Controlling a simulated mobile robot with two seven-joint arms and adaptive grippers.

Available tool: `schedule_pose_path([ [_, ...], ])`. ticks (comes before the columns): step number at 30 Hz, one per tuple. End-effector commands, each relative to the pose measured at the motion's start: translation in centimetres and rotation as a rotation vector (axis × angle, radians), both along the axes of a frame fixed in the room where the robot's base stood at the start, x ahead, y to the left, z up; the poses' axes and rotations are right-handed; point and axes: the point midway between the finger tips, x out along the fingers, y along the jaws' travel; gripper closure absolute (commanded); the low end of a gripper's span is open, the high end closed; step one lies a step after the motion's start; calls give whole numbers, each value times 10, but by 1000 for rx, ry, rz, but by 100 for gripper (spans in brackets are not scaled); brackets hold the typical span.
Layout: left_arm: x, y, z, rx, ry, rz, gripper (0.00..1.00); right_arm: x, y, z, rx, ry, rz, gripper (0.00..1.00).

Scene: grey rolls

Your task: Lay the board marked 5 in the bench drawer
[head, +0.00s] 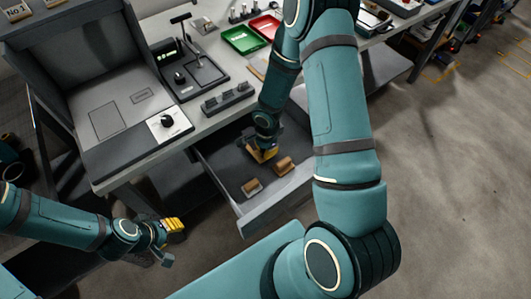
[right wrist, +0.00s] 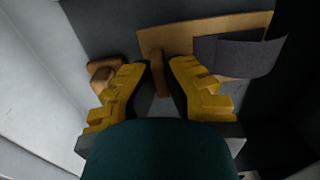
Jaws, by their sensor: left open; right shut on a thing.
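The bench drawer (head: 262,218) is pulled open below the bench top. My right gripper (head: 262,155) is down inside it, towards the back. In the right wrist view, its yellow fingers (right wrist: 158,82) are shut on the upright handle of a tan wooden board (right wrist: 150,38). A dark grey piece (right wrist: 238,55) covers part of the board's right side. No number is readable on the board, and I cannot tell whether it touches the drawer floor. My left gripper (head: 170,240) is open and empty, away from the drawer at lower left.
Two small brown blocks, a nearer one (head: 252,187) and a farther one (head: 284,165), lie in the drawer near my right gripper. The bench top holds a green tray (head: 245,40), a red tray (head: 266,26) and a dark grey rack (head: 229,98).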

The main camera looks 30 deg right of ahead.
Motion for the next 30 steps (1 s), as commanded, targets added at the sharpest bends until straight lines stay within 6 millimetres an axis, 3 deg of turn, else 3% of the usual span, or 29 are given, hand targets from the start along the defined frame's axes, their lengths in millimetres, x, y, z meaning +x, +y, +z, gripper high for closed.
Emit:
schedule_pose_path([
  [6, 1, 0, -7, 0, -3, 1, 59, -1, 0, -16, -13, 5, -1, 100],
  [18, 2, 0, -10, 1, -4, 0, 59, 0, 0, -19, -12, 3, -1, 100],
  [19, 2, 0, -10, 1, -4, 0, 59, 0, 0, -20, -12, 3, -1, 85],
  [21, 2, 0, -9, 1, -4, 0, 59, 0, 0, -19, -12, 3, -1, 66],
  [30, 2, 0, -8, 0, -4, 1, 59, 0, 0, -18, -12, 3, -1, 66],
])
